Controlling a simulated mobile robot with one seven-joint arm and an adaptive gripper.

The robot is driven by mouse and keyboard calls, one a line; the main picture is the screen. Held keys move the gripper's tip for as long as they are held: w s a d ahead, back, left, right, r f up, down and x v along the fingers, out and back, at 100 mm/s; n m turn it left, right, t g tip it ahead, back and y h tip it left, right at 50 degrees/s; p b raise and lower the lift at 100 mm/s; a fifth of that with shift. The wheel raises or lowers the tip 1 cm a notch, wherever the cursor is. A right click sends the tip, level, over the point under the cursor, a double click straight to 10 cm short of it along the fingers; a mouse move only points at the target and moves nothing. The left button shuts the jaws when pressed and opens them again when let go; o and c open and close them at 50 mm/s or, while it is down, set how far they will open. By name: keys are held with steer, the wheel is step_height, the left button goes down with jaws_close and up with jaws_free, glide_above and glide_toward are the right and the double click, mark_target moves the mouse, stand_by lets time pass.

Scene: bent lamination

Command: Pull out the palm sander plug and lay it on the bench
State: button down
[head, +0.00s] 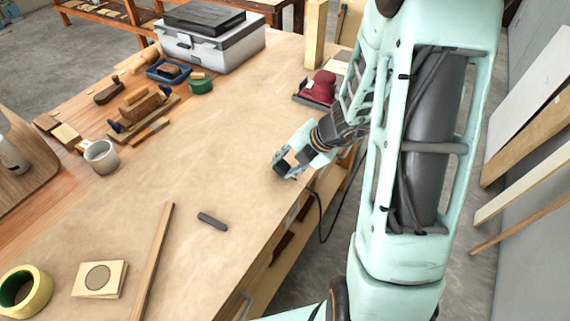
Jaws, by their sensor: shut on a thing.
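My gripper (284,170) is low over the right edge of the bench (205,155), pointing left and down. It is shut on a small dark piece, which I take to be the palm sander plug; the fingers hide most of it. A black cord (321,222) runs from beside the fingers, loops down past the bench edge and goes back up behind my arm. A red palm sander (321,87) sits on a dark tray at the far right of the bench. I cannot tell whether the plug touches a socket.
A dark grey bar (212,220) and a long wooden strip (153,262) lie on the bench. A mug (101,156), plane and toolbox (210,45) stand further back. The middle is clear.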

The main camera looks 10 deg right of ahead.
steer(key=shift+f, duration=0.15)
steer(key=c, duration=1.4)
jaws_free()
steer(key=shift+c, duration=0.2)
